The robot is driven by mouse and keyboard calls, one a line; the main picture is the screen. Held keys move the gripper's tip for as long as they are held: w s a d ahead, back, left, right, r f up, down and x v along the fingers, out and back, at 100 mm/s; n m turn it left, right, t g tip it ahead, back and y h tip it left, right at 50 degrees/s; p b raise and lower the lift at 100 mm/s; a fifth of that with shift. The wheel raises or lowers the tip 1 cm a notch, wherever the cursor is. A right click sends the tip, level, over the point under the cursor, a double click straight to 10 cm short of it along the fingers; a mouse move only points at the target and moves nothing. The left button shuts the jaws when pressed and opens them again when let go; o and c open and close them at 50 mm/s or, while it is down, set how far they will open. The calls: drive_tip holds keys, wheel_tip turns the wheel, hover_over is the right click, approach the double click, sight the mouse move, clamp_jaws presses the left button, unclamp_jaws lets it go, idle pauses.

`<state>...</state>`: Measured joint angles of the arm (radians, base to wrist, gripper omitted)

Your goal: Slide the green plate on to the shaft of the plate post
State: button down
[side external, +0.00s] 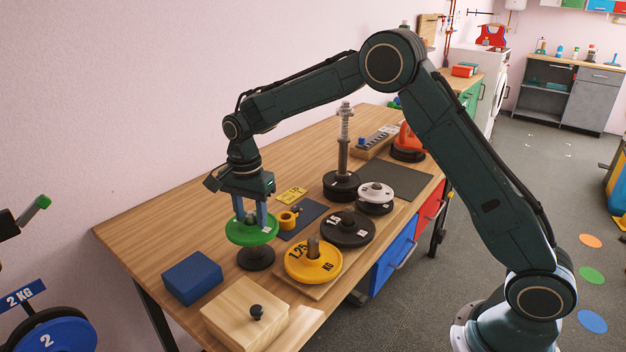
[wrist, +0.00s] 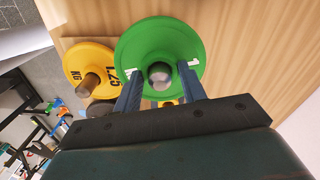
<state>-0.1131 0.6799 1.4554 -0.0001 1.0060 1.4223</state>
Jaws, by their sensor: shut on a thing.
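The green plate (side external: 266,234) is level, held between the fingers of my gripper (side external: 250,219). In the wrist view the green plate (wrist: 136,45) fills the middle, with my gripper's fingers (wrist: 160,92) on either side of its hub. A grey round shaft end (wrist: 160,73) shows at the plate's centre. A round black base (side external: 257,260) stands below the plate; I cannot tell whether the plate rests on it. A tall upright plate post (side external: 343,155) stands further back, with a round black foot and a ribbed, thinner top. The plate is well apart from this tall post.
A yellow 1.25 kg plate (side external: 307,268), a black plate (side external: 350,238) and a white plate (side external: 374,191) lie to the right. A blue block (side external: 192,278) and wooden box (side external: 235,315) are in front. The left tabletop is free.

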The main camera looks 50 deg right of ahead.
sight(253, 233)
drive_tip(key=shift+f, duration=2.6)
idle(0.9)
drive_tip(key=shift+s+f, duration=0.1)
drive_tip(key=shift+f, duration=0.2)
idle(0.4)
drive_tip(key=shift+r, duration=0.3)
idle(0.3)
drive_tip(key=shift+w+r, duration=0.15)
drive_tip(key=shift+w, duration=0.05)
idle(0.6)
drive_tip(key=shift+f, duration=0.2)
drive_tip(key=shift+r, duration=0.3)
idle(0.8)
drive_tip(key=shift+s+f, duration=0.1)
drive_tip(key=shift+f, duration=0.25)
idle(0.8)
